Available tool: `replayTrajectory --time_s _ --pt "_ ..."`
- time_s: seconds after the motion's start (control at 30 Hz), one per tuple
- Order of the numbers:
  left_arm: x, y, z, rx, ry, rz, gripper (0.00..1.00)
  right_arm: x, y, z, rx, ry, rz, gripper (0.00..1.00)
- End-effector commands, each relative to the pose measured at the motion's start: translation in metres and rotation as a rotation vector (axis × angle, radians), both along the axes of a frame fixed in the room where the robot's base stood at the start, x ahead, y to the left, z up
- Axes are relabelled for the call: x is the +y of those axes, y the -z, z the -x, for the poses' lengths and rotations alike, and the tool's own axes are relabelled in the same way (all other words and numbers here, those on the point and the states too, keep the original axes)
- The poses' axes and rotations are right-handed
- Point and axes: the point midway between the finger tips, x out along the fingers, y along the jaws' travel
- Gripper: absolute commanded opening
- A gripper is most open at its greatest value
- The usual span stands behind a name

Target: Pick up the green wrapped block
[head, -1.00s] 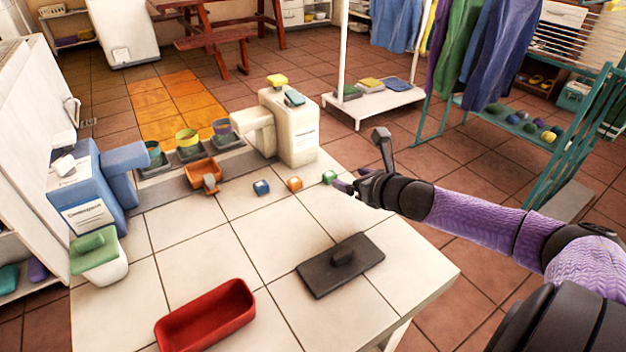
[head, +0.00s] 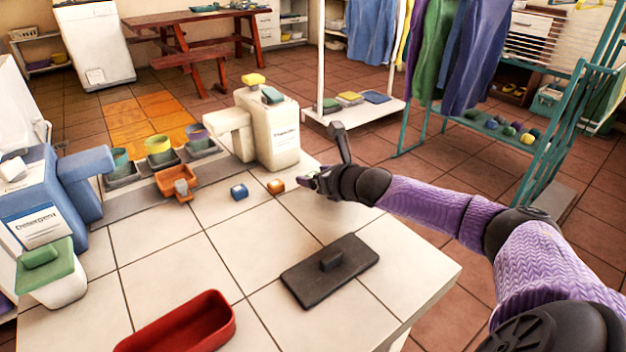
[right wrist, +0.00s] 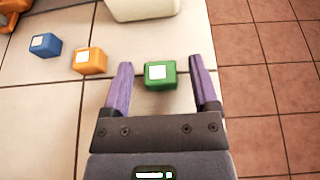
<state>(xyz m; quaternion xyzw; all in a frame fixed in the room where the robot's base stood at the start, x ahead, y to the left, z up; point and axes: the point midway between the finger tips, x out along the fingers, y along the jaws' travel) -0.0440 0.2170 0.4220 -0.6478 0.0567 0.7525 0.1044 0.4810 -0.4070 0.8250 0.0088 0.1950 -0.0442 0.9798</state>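The green wrapped block (right wrist: 160,76) has a white label on top and sits on the tiled counter in the right wrist view. My right gripper (right wrist: 161,66) is open, with one purple finger on each side of the block and a visible gap to each. In the head view the right gripper (head: 306,179) is low at the counter's far right edge and hides most or all of the green block. My left gripper is not in view.
An orange block (head: 276,187) and a blue block (head: 239,192) sit just left of the gripper. A cream dispenser (head: 268,130) stands behind. A dark lidded plate (head: 330,270) and a red tray (head: 228,333) lie nearer on the counter.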

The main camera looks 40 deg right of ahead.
Motion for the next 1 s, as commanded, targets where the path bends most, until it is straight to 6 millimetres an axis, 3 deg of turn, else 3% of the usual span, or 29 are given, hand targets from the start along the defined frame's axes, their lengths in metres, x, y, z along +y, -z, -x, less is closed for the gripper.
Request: replayTrajectory --time_s 0.03,0.33,0.63,0.9,1.0 --pt "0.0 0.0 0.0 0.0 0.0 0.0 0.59 0.0 0.0 0.0 0.0 0.0 0.0 0.64" --pt "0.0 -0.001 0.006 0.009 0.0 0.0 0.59 0.0 0.0 0.0 0.0 0.0 0.0 0.01" --pt "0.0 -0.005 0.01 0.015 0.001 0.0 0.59 0.0 -0.006 0.0 -0.002 0.0 0.001 0.0" --pt "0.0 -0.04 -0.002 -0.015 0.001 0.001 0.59 0.0 -0.081 0.0 -0.008 0.0 0.003 0.0" --pt "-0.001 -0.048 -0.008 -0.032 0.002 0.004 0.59 0.0 -0.097 0.0 -0.005 0.001 0.002 0.0"
